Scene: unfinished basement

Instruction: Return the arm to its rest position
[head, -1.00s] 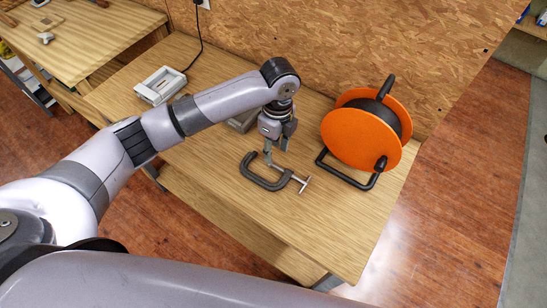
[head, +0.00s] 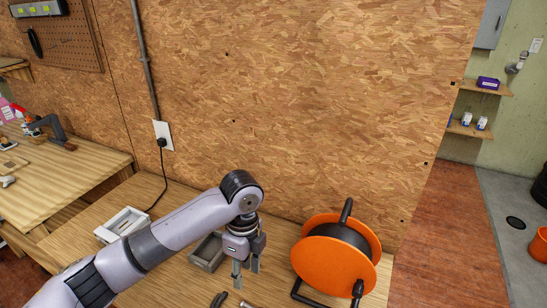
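My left arm comes in from the lower left, and its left gripper (head: 246,275) points down over the workbench. Its two fingers are apart, with nothing seen between them. A dark grey C-clamp (head: 219,300) lies on the bench just below the fingertips. Only a small part of it shows at the bottom edge of the head view; the rest is cut off. I cannot tell whether the fingers touch it. My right gripper is not in view.
An orange cable reel (head: 331,267) on a black stand is right of the gripper. A grey open box (head: 207,254) sits behind the gripper. A white device (head: 122,224) with a black cord is at left. The chipboard wall (head: 300,110) rises behind the workbench (head: 180,275).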

